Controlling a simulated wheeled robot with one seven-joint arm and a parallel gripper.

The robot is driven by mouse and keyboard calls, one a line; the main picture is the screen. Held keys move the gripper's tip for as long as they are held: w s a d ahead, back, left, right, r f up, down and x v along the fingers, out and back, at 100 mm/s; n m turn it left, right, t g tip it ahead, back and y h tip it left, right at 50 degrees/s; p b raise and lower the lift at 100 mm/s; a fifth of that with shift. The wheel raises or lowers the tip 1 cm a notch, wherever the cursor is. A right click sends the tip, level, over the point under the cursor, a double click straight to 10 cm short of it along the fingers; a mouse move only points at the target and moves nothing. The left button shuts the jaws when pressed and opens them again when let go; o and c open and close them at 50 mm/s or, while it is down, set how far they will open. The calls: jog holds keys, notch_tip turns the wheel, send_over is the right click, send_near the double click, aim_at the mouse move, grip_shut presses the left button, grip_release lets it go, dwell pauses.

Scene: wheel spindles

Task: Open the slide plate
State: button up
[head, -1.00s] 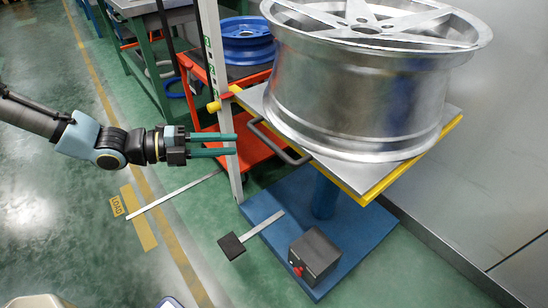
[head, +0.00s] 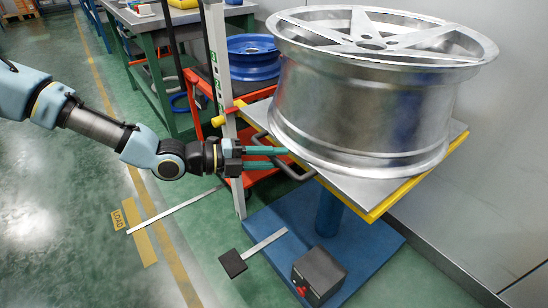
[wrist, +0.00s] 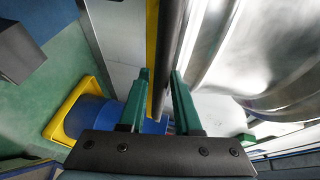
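The slide plate (head: 345,188) is a flat grey sheet on a yellow-framed stand, with a large silver wheel (head: 365,105) standing on it. A dark bar handle (head: 297,176) runs along the plate's near left side. My gripper (head: 284,158) reaches in from the left, level with the handle, its green fingers pointing right. In the wrist view, the dark handle bar (wrist: 172,40) passes between the two fingertips (wrist: 160,75). The fingers are apart, and the gripper looks open around the bar. Whether either finger touches the bar is hard to tell.
A white upright post (head: 222,100) with a yellow knob (head: 218,121) stands close behind my gripper. An orange cart (head: 262,177) with a blue wheel (head: 253,58) is behind it. A grey box (head: 319,272) sits on the blue base (head: 365,250). A wall runs along the right.

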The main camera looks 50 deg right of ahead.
grip_shut()
dwell(1.4)
